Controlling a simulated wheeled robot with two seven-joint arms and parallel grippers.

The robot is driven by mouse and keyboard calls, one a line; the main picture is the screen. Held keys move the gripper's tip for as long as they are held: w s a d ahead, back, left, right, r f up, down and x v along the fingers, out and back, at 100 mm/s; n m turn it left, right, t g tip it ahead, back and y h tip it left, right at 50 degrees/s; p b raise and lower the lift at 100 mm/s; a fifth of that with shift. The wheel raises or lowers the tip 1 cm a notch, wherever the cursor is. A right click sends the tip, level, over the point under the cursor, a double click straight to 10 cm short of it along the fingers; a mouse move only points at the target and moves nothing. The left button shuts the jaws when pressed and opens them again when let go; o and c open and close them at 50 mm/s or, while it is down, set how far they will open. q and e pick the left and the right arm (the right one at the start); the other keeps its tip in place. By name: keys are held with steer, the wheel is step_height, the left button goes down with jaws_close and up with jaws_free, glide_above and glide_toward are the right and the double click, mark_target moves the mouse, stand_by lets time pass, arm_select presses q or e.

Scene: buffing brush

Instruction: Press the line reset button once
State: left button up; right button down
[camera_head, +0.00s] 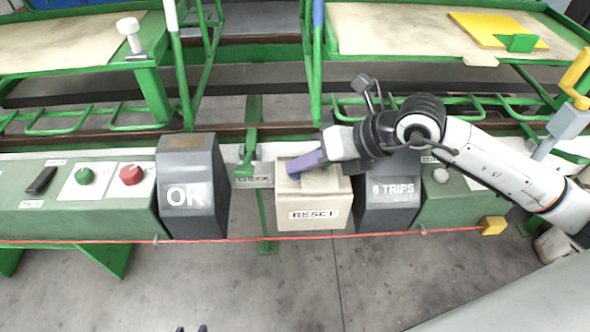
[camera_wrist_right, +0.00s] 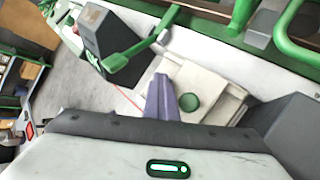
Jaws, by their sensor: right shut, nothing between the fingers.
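The cream box labelled RESET (camera_head: 314,213) stands between two dark blocks at the middle of the green console. Its green round button (camera_wrist_right: 189,102) shows in the right wrist view, just right of my right gripper's purple fingers (camera_wrist_right: 162,97). In the head view my right gripper (camera_head: 292,171) is over the box top and hides the button. The right gripper is shut and empty; I cannot tell whether it touches the box. The dark fingertips of my left gripper (camera_head: 191,329) just show at the bottom edge, with a gap between them.
A block marked OK (camera_head: 187,187) stands left of the box and one marked 6 TRIPS (camera_head: 388,195) right. Further left are a red button (camera_head: 131,174) and a green knob (camera_head: 85,176). A red cord (camera_head: 100,241) runs along the console front. Green rails lie behind.

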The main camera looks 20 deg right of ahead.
mark_target(302, 172)
steer(key=shift+s+d+f, duration=0.1)
steer(key=shift+s+f, duration=0.1)
steer(key=shift+f, duration=0.25)
steer(key=shift+r+p, duration=0.55)
steer(key=shift+r, duration=0.45)
steer(key=shift+w+r, duration=0.1)
steer(key=shift+r+p, duration=1.85)
steer(key=shift+r, duration=0.7)
steer(key=shift+f, duration=0.1)
